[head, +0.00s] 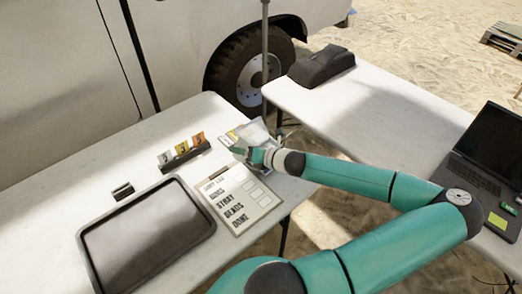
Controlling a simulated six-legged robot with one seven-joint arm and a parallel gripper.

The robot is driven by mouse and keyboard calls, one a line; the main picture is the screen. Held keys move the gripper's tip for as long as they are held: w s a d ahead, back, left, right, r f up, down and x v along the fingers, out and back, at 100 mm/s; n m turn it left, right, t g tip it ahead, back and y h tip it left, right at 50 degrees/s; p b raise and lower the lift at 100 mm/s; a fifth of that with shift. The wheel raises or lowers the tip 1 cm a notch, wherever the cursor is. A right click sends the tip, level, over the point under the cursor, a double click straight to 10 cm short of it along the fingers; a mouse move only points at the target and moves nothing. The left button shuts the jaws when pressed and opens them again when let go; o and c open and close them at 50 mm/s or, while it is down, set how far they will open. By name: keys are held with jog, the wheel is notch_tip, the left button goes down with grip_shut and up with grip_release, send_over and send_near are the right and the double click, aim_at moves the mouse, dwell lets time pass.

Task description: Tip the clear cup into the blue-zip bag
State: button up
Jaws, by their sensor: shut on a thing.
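My gripper (247,152) is at the far right corner of the left table, just above the top of the clipboard. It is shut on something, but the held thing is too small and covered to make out. Pale, see-through plastic (256,131) with a yellow and white patch lies right behind my gripper, partly hidden by it. It looks like one or more clear bags, but I cannot make out a blue zip. I cannot pick out the clear cup for certain.
A clipboard (262,213) lies below my gripper. A dark tray (150,240), a small dark block (122,190) and a rack with three numbered cards (182,149) are on the left table. A pole (265,60) stands behind. The right table holds a laptop (490,150) and a black case (320,66).

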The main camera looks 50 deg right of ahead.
aim_at(242, 161)
jog(key=shift+a+f+n, duration=0.2)
jog(key=shift+f+n, duration=0.15)
jog(key=shift+n, duration=0.05)
jog(key=shift+w+a+f+n+g+h+p, duration=0.15)
jog(key=shift+a+f+n+g+h+p, duration=0.1)
jog(key=shift+a+f+n+h, duration=0.3)
jog(key=shift+w+a+f+n+g+h+p, duration=0.15)
jog(key=shift+a+f+n+h+p, duration=0.1)
jog(key=shift+a+n+h, duration=0.35)
jog(key=shift+a+f+n, duration=0.25)
jog(key=shift+f+n, duration=0.05)
jog(key=shift+f, duration=0.2)
jog(key=shift+a+f+n, duration=0.25)
jog(key=shift+f, duration=0.25)
jog(key=shift+w+a+f+n+h+p, duration=0.15)
jog(key=shift+a+f+n+h+p, duration=0.35)
jog(key=shift+n+h, duration=0.25)
